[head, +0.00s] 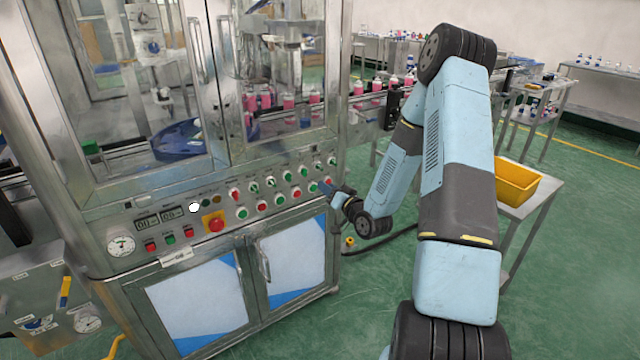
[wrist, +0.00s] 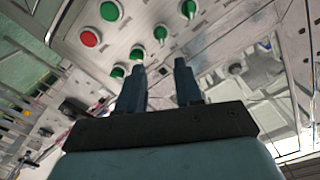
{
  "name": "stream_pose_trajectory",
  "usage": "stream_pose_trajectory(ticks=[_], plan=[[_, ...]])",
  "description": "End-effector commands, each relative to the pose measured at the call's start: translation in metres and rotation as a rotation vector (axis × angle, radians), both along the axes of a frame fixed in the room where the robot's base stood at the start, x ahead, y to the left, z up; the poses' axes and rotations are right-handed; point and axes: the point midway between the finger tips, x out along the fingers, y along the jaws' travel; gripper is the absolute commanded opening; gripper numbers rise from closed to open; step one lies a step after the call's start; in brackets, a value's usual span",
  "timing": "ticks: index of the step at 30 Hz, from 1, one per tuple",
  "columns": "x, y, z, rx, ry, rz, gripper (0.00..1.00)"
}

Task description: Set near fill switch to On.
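The control panel (head: 262,200) of the steel machine carries rows of green and red buttons and green rotary switches. Labels are too small to read, so I cannot tell which is the near fill switch. My gripper (head: 326,187) is at the panel's right end, partly hidden by my wrist. In the wrist view my gripper (wrist: 159,68) is open, its two dark fingers apart with nothing held between them. A green switch (wrist: 160,32) with a pale knob lies just beyond the gap. Another green switch (wrist: 137,53) is by the left fingertip. I cannot tell whether either finger touches the panel.
A red emergency button on a yellow plate (head: 215,223) and small displays (head: 160,218) sit at the panel's left. Cabinet doors (head: 290,258) are below. A yellow bin (head: 517,184) stands on a side table. The green floor to the right is mostly free.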

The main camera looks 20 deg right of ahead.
Motion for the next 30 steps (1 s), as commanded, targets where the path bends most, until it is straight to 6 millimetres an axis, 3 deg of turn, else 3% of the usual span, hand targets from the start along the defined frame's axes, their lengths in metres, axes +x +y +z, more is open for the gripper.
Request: stream_pose_trajectory(ticks=[9, 23, 30], plan=[[-0.020, -0.006, 0.000, 0.001, 0.000, 0.000, 0.35], [-0.019, -0.006, 0.001, -0.008, 0.004, 0.001, 0.35], [-0.013, -0.001, 0.021, -0.143, 0.075, 0.015, 0.35]])
